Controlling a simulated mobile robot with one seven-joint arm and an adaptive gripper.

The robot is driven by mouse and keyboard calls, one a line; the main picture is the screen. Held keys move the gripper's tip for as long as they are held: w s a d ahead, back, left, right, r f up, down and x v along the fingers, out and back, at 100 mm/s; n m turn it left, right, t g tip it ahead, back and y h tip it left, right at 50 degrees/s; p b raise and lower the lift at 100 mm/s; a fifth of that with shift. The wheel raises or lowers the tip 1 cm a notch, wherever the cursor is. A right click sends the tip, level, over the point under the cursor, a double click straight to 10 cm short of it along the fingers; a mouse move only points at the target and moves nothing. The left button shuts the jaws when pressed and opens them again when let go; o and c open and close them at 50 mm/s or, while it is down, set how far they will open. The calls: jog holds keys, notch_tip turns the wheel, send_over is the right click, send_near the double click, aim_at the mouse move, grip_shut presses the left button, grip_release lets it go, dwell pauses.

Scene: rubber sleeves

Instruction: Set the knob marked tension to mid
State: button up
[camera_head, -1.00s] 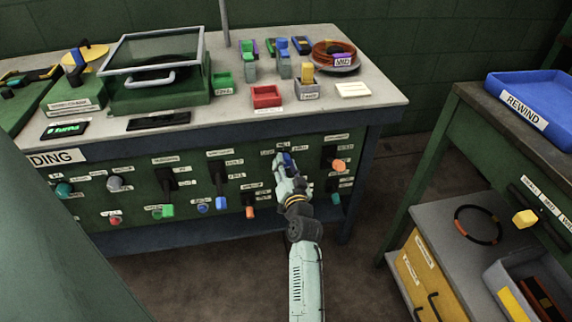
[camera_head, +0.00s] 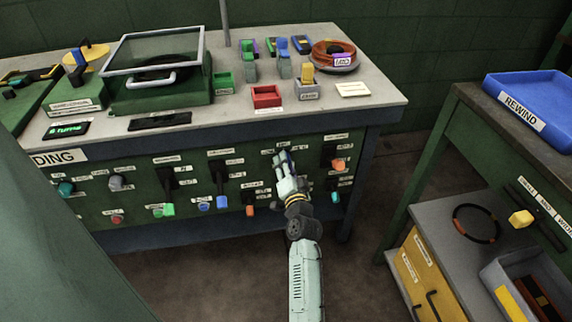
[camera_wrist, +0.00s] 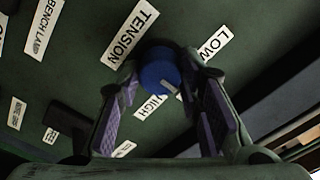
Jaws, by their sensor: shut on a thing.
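The tension knob (camera_wrist: 158,70) is a round blue knob on the dark green panel, below and right of the TENSION label (camera_wrist: 130,38) in the wrist view. The LOW label (camera_wrist: 213,44) is to its upper right and the HIGH label (camera_wrist: 151,107) just below. A pale pointer mark on the knob points to the lower right, on the side between LOW and HIGH. No mid label is readable in the wrist view. My gripper (camera_wrist: 163,84) is shut on the knob, a finger on each side. In the head view my gripper (camera_head: 284,163) covers most of the knob.
Other controls crowd the panel: an orange knob (camera_head: 338,163) right, another orange one (camera_head: 250,210) lower left, and blue (camera_head: 221,202) and green (camera_head: 168,209) handles further left. The bench top (camera_head: 390,95) overhangs above. A shelf unit (camera_head: 428,205) stands right, with floor between.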

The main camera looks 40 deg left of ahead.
jog(key=o, duration=1.2)
jog(key=shift+c, duration=0.2)
jog(key=v, duration=1.2)
